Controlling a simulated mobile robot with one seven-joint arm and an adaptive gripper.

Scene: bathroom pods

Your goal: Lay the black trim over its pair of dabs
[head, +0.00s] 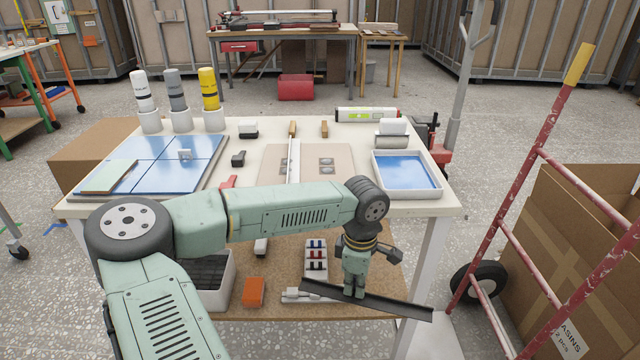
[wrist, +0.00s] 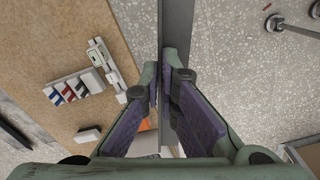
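My gripper (head: 355,290) points down in front of the table's right front side and is shut on the black trim (head: 395,306). The trim is a long dark strip, held roughly level and running left to right, above the lower shelf's right edge. In the wrist view the trim (wrist: 177,30) runs up the picture between the two purple-padded fingers (wrist: 165,95). Grey dabs (head: 326,162) show on a beige board (head: 338,178) on the tabletop, right of a white strip (head: 293,160). My arm covers the board's front part.
A white tray with blue inside (head: 407,188) stands at the table's right. Blue tiles (head: 150,160) lie at the left, with bottles (head: 209,92) behind. The lower shelf holds an orange block (head: 254,291) and a rack (head: 316,256). A red hand truck (head: 520,190) stands right.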

